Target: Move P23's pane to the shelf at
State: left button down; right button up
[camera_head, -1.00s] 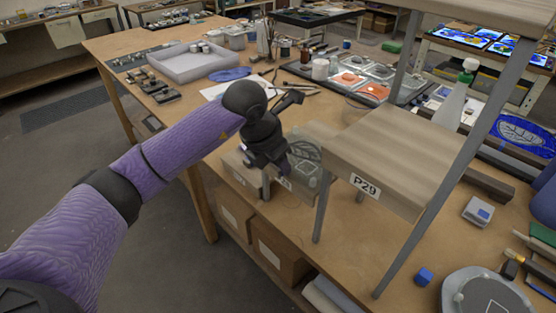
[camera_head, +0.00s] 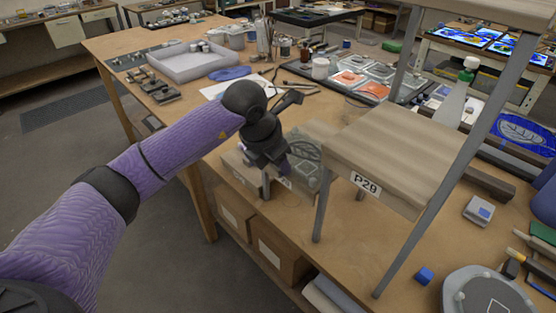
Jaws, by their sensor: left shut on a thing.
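My left gripper (camera_head: 279,178) is low at the left of the shelf, shut on what looks like the pane (camera_head: 308,168), a clear glass piece with a dark painted pattern. The jaw contact is partly hidden by the gripper's own dark body. The pane is close to a wooden block (camera_head: 240,169) that carries a small white label too small to read. The wooden shelf unit (camera_head: 395,150) on grey posts stands right of the pane; its lower board bears a tag (camera_head: 366,182) that seems to read P29. No tag reading P23 can be made out. My right gripper is not in view.
A pale tray (camera_head: 188,68), jars and brushes stand at the back of the workbench (camera_head: 115,45). A dark tray (camera_head: 345,95) with glass pieces lies behind the shelf. A green-capped bottle (camera_head: 455,100) stands behind it.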

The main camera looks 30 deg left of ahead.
pick_arm(q)
jog(key=shift+c, duration=1.5)
grip_release()
